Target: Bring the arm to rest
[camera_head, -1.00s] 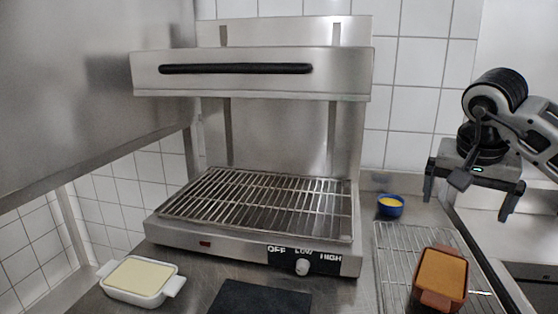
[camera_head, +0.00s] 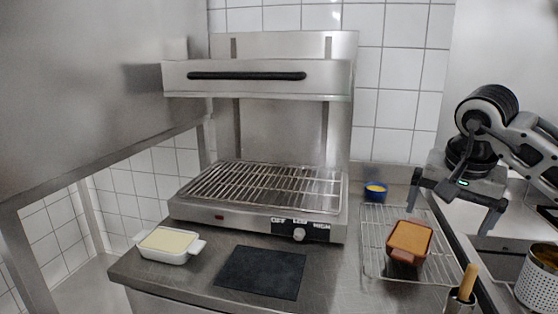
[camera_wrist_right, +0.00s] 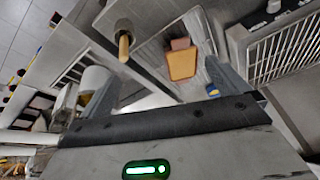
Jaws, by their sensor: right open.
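My right gripper (camera_head: 453,206) hangs in the air at the right of the head view, fingers spread and nothing between them. It is above and to the right of the wire rack (camera_head: 375,268) and clear of the counter. Its two fingers also show in the right wrist view (camera_wrist_right: 165,92), wide apart. My left gripper is in neither view.
A salamander grill (camera_head: 262,207) stands on the counter. A white dish (camera_head: 168,243) and dark mat (camera_head: 260,271) lie in front. A perforated container (camera_head: 540,280) is at right.

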